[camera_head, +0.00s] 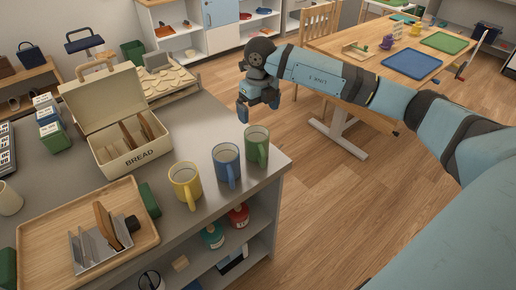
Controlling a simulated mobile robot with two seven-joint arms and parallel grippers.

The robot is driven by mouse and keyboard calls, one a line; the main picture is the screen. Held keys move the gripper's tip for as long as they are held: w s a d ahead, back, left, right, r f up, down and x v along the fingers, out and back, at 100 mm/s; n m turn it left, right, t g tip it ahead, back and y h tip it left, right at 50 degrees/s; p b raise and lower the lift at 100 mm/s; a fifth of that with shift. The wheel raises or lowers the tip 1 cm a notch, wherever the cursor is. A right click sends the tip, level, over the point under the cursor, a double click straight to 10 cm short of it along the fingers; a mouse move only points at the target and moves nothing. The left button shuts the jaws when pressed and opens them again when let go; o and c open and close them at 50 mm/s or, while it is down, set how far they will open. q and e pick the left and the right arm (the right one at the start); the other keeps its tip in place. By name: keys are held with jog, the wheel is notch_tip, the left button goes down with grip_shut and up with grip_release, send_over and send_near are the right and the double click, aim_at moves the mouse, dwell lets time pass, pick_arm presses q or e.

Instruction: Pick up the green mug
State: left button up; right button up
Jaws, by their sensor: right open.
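The green mug (257,147) stands upright near the right corner of the grey counter (205,126). Its handle faces the front. A blue mug (226,163) stands just left of it, and a yellow mug (185,181) stands further left. My right arm reaches in from the right. My right gripper (257,110) hangs above and behind the green mug, pointing down, open and apart from it. Nothing shows between its fingers. My left gripper is not in this view.
A cream bread box (134,153) with its lid up stands left of the mugs. A wooden tray (50,221) with a metal rack lies at the front left. Shelves under the counter hold bottles. Open floor lies right of the counter, and a wooden table (345,35) stands behind.

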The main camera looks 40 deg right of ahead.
aim_at(259, 144)
jog(key=f, duration=0.8)
jog(key=shift+d+p, duration=0.2)
jog(key=shift+p, duration=0.1)
jog(key=shift+s+a+f+p, duration=0.1)
jog(key=shift+s+f+p, duration=0.1)
jog(key=shift+f, duration=1.2)
jog(key=shift+s+a+f+p, duration=0.1)
jog(key=shift+f+p, duration=0.1)
jog(key=shift+f, duration=1.15)
jog(key=c, duration=0.9)
jog(key=shift+w+r, duration=0.1)
